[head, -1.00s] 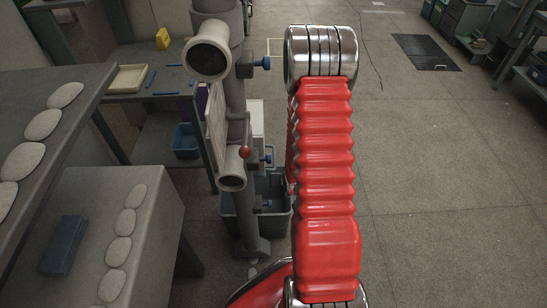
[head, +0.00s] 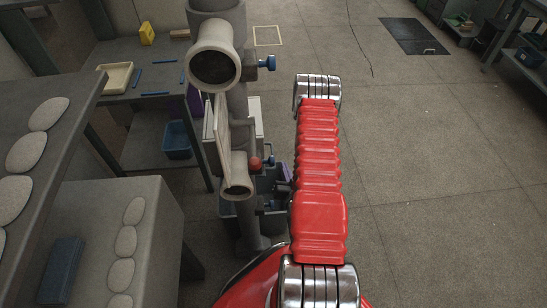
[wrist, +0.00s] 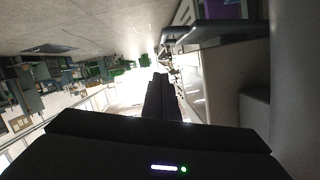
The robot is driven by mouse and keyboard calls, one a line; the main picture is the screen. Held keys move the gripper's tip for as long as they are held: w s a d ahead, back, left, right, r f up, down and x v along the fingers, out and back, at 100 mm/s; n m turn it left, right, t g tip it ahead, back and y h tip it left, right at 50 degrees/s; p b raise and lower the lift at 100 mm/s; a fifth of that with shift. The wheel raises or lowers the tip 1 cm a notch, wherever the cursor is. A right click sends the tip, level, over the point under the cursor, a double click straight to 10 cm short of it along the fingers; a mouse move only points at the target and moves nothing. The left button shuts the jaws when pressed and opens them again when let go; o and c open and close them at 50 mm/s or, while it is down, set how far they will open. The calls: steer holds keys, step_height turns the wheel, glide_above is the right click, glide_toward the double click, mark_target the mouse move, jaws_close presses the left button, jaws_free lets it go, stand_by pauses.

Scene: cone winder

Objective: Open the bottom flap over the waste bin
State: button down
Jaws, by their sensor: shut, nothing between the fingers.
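A grey waste bin (head: 273,224) stands on the floor behind the foot of a grey column (head: 250,232), partly hidden by the column and my red arm. The column carries pale open pipe ends and, on its right side, blue knobs, the lowest (head: 271,205) just above the bin. I cannot clearly make out the bottom flap; it may be at that lowest knob. My gripper is hidden behind my arm in the head view. In the wrist view its dark fingers (wrist: 160,97) are together and empty, with none of the flap visible at their tips.
A red knob (head: 256,163) and a pale pipe end (head: 238,187) stick out from the column close to my arm. Grey benches with pale oval pads fill the left. A side table (head: 113,60) stands behind.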

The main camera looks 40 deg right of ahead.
steer(key=shift+w+d, duration=0.1)
steer(key=w+d+f, duration=0.3)
steer(key=w+f, duration=0.3)
steer(key=w, duration=0.3)
steer(key=shift+d, duration=0.3)
stand_by(0.4)
